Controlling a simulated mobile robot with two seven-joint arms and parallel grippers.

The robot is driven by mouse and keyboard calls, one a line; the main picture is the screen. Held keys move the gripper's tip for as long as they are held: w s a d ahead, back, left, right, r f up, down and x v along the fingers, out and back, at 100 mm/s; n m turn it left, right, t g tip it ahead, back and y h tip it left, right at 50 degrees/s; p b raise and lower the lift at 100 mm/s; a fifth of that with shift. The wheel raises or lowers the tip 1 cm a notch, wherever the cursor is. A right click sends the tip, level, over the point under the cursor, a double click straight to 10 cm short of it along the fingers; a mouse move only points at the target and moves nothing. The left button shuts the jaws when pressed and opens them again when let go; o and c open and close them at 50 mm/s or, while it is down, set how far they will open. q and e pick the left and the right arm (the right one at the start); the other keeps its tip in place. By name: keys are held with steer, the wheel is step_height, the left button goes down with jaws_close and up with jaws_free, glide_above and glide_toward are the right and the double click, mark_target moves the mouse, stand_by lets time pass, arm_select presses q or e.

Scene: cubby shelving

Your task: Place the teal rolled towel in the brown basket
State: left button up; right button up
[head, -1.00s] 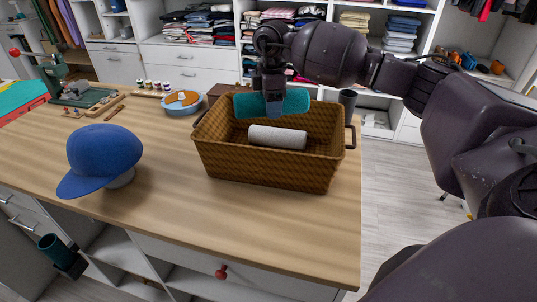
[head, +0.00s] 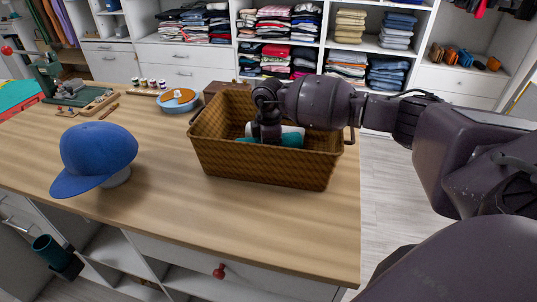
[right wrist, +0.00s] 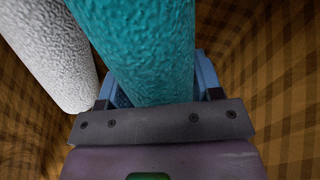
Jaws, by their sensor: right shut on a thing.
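The teal rolled towel (head: 290,141) is down inside the brown basket (head: 255,166), low between its walls. My right gripper (head: 266,134) reaches into the basket from above and is shut on the towel. In the right wrist view the teal towel (right wrist: 140,45) lies between the two blue fingers of my right gripper (right wrist: 155,88), with the woven basket walls around it. The fingertips are hidden in the head view, and I cannot tell if the towel touches the basket floor. My left gripper is not in view.
A white rolled towel (right wrist: 50,50) lies in the basket beside the teal one. A blue cap (head: 95,155) sits on the left of the wooden counter (head: 165,225). A blue bowl (head: 178,101) stands behind. The counter between cap and basket is clear.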

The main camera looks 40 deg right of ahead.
steer(key=shift+f, duration=1.45)
steer(key=shift+f, duration=0.15)
steer(key=o, duration=1)
steer(key=shift+o, duration=0.2)
steer(key=shift+r, duration=0.2)
step_height(320, 180, up, 12)
steer(key=shift+p, duration=0.45)
